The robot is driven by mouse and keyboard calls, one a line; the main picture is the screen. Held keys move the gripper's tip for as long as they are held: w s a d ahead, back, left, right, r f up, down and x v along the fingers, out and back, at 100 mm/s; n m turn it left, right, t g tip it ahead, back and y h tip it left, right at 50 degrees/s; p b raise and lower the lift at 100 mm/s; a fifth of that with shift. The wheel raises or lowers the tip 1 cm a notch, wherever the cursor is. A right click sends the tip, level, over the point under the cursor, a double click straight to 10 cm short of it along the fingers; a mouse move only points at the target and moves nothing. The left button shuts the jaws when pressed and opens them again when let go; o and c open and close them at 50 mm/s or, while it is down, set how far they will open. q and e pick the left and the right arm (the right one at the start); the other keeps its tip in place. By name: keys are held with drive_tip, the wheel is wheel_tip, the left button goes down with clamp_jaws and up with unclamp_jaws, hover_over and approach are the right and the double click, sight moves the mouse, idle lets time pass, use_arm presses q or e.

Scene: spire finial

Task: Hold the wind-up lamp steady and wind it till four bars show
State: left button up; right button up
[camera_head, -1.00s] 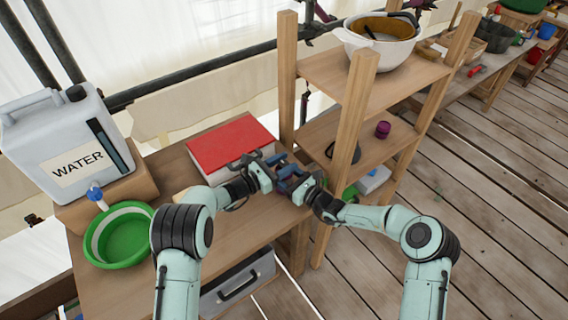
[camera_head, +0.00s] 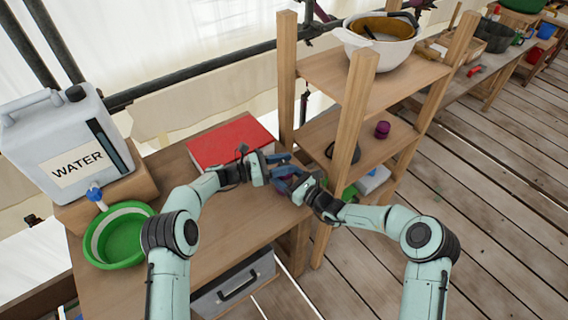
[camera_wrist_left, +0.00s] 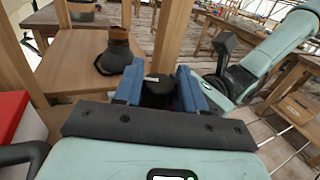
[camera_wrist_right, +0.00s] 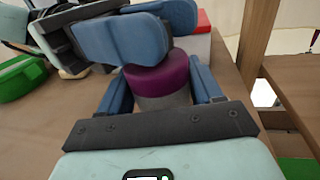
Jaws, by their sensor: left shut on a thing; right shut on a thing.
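The wind-up lamp (camera_wrist_right: 160,85) shows in the right wrist view as a short cylinder with a purple top and a grey lower body. My right gripper (camera_head: 286,186) is shut on the lamp body, one blue finger on each side. My left gripper (camera_head: 279,163) is at the lamp's top; its blue fingers cross over the purple part in the right wrist view. In the left wrist view its fingers are on both sides of a dark round part (camera_wrist_left: 187,92), maybe the lamp's crank knob. The charge bars are not visible. In the head view the grippers mostly hide the lamp.
A red box (camera_head: 232,143) lies behind the grippers on the wooden table (camera_head: 215,235). A green basin (camera_head: 122,237) and a water canister (camera_head: 62,145) are at left. A wooden shelf post (camera_head: 345,150) stands close to the right gripper. The table's front middle is clear.

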use_arm(q)
drive_tip(key=shift+d+r+m+g+h, duration=0.15)
drive_tip(key=shift+m+g+h, duration=0.15)
drive_tip(key=shift+m+g, duration=0.5)
drive_tip(key=shift+g, duration=0.8)
drive_tip(key=o, duration=1)
drive_tip(key=shift+c, duration=0.2)
drive_tip(key=shift+a, duration=0.2)
drive_tip(key=a, duration=0.7)
drive_tip(key=shift+s+a, duration=0.2)
drive_tip(key=shift+s, duration=0.1)
